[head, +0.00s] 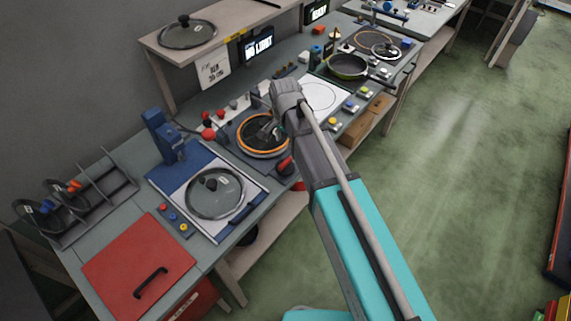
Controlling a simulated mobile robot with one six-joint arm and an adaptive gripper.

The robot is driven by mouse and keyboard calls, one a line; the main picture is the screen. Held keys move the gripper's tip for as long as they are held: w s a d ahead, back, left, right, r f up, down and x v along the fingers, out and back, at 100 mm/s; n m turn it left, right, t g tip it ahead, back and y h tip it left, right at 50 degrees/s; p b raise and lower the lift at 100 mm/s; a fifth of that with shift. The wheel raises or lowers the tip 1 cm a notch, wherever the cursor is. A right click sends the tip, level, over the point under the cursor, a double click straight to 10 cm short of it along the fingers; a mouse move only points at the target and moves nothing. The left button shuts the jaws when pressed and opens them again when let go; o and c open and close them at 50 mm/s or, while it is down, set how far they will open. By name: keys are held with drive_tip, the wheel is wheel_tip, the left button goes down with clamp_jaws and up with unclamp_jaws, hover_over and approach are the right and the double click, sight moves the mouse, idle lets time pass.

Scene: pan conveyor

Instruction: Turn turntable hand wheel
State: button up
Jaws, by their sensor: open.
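The turntable (244,147) is a dark round unit with an orange ring, set in the middle of the bench. A dark part with a red top (284,164) sits at its front right edge; I cannot tell if this is the hand wheel. My arm reaches in from the lower right and bends down at the wrist. My gripper (266,131) is open, small in the picture, and over the turntable's disc. I cannot tell whether it touches anything. My wrist and forearm hide part of the bench right of the turntable.
A glass lid (214,193) lies on a blue-and-white station at front left, beside a blue upright unit (163,136). Red knobs (208,133) stand behind the turntable. A green pan (347,66) sits farther back.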

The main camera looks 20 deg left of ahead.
sight(285, 162)
drive_tip(key=shift+f+b, duration=5.55)
drive_tip(key=shift+f, duration=0.3)
clamp_jaws()
